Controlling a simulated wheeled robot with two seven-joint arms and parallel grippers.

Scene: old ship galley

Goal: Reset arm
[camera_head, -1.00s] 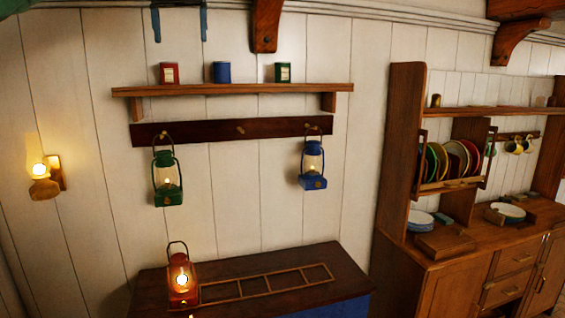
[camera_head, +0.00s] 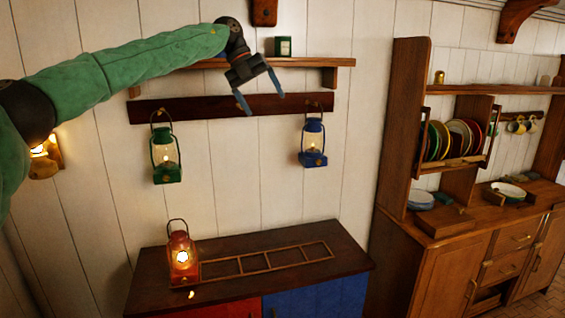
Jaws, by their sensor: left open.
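My left gripper (camera_head: 261,99) hangs from my green-sleeved arm, which comes in from the left. Its blue fingers are spread and empty, pointing down in front of the dark peg rail (camera_head: 210,107). It is between the green lantern (camera_head: 166,160) and the blue lantern (camera_head: 313,142), both hanging from the rail, and apart from both. A lit red lantern (camera_head: 182,258) stands on the counter below. My right gripper is not in view.
A shelf (camera_head: 310,62) with a dark green tin (camera_head: 283,46) is behind my arm, which covers its left part. A wooden frame (camera_head: 268,262) lies on the counter (camera_head: 225,286). A dresser (camera_head: 405,150) with plates (camera_head: 455,138) stands right.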

